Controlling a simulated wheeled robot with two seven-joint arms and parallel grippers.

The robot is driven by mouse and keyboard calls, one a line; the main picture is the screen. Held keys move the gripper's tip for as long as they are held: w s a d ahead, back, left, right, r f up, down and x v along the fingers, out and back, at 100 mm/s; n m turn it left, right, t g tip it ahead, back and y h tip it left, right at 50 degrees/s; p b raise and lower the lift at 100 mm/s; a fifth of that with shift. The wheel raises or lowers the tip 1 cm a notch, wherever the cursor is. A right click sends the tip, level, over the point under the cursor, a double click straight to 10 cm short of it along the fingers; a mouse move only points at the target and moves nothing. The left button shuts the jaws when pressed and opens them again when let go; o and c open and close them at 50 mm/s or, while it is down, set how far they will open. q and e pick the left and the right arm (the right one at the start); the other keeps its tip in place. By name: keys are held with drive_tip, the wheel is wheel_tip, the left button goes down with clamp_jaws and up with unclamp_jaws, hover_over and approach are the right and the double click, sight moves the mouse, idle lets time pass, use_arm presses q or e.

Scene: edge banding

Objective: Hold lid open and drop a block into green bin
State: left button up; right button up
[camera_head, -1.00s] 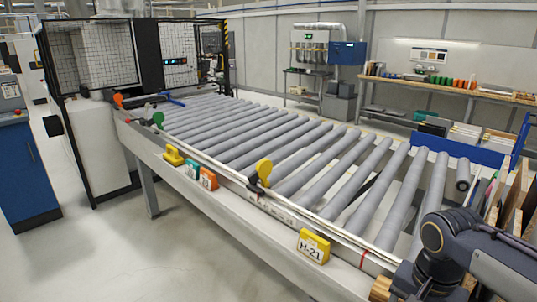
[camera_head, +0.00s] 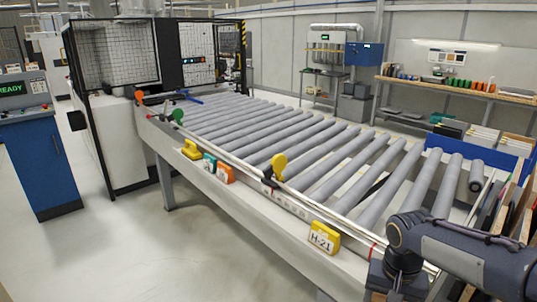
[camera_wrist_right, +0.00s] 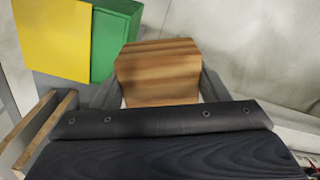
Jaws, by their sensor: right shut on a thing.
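In the right wrist view, my right gripper (camera_wrist_right: 158,84) is shut on a wooden block (camera_wrist_right: 158,62) with striped brown grain. Its grey fingers show on both sides of the block. The green bin (camera_wrist_right: 115,40) is at the upper left of that view, beyond and left of the block and apart from it. I cannot tell whether its lid is open. A yellow bin (camera_wrist_right: 55,38) stands directly beside it. The head view shows part of my right arm at the lower right, but not its gripper or the bins. My left gripper is not in view.
In the head view, a roller conveyor (camera_head: 330,165) runs from the caged machine (camera_head: 115,60) toward my right arm. A blue control cabinet (camera_head: 40,160) stands at the left. Wooden boards (camera_wrist_right: 45,130) are at the wrist view's lower left. Grey floor (camera_head: 150,250) is clear in front.

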drive_tip(key=w+a+f+n, duration=0.5)
drive_tip(key=w+f, duration=0.3)
drive_tip(key=f, duration=0.2)
drive_tip(key=shift+a+f, duration=0.35)
drive_tip(key=shift+a, duration=0.1)
drive_tip(key=shift+w, duration=0.1)
